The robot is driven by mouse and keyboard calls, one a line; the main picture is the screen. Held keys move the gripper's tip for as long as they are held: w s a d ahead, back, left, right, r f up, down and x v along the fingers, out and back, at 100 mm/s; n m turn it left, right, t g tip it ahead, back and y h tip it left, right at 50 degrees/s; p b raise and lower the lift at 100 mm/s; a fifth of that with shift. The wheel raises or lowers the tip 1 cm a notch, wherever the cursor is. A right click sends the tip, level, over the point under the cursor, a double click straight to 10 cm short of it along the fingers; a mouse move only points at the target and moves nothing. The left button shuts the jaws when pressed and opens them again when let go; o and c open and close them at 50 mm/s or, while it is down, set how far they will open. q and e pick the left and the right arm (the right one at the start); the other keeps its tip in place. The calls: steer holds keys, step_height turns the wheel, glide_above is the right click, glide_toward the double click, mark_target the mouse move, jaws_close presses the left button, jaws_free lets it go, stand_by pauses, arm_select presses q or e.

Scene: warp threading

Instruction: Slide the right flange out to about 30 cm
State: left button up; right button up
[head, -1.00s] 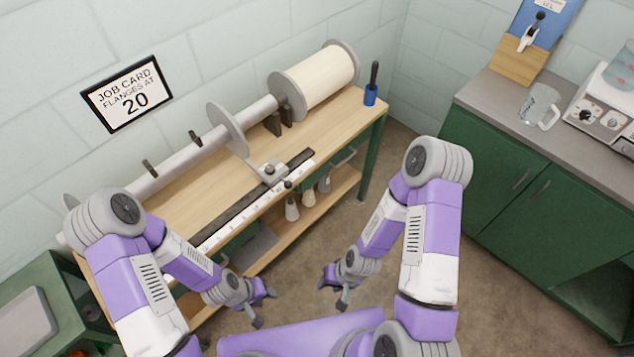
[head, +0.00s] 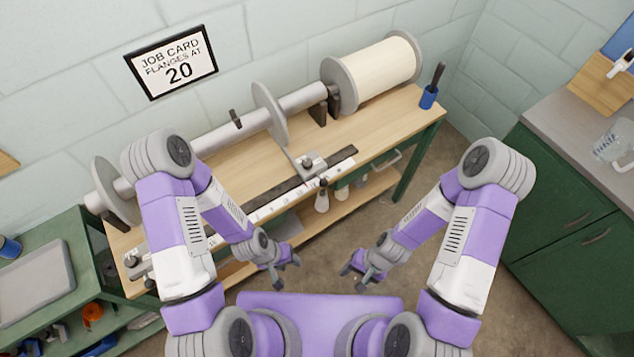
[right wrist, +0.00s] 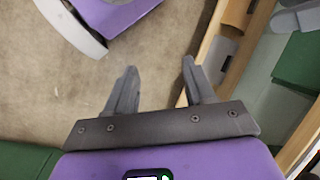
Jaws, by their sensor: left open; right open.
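The right flange (head: 268,108) is a grey disc on the long grey beam (head: 222,137). A bracket joins it to a clamp block with a knob (head: 309,163) on the dark rail above the white scale (head: 265,212). The left flange (head: 112,190) is a matching disc further left, partly hidden by my left arm. The scale's numbers are too small to read. My left gripper (head: 283,271) is open and empty in front of the bench. My right gripper (head: 361,277) is open and empty to its right; its parted fingers show in the right wrist view (right wrist: 160,78).
A wall job card (head: 174,64) reads "FLANGES AT 20". A cream-wound roll (head: 381,72) and a blue cup (head: 429,97) are at the bench's (head: 385,118) right end. A green cart with a grey tray (head: 40,285) is left, green cabinets (head: 555,190) right.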

mark_target(324, 182)
steer(key=w+a+r+m+y+b, duration=0.2)
steer(key=a+m+y+b, duration=0.4)
steer(key=a+m+y, duration=0.25)
steer(key=w+d+r+m+t+b, duration=0.2)
steer(key=w+m+t, duration=0.45)
steer(key=w, duration=0.35)
steer(key=w+d+r+m+t+b, duration=0.25)
steer(key=w+m+t, duration=0.25)
steer(key=w+t, duration=0.3)
steer(key=shift+g+y, duration=0.25)
steer(key=shift+g, duration=0.1)
steer(key=x, duration=0.3)
steer(key=b+x, duration=0.1)
steer(key=x, duration=0.4)
steer(key=shift+w+r+b, duration=0.25)
steer(key=shift+w+b, duration=0.05)
steer(key=shift+w, duration=0.2)
jaws_close()
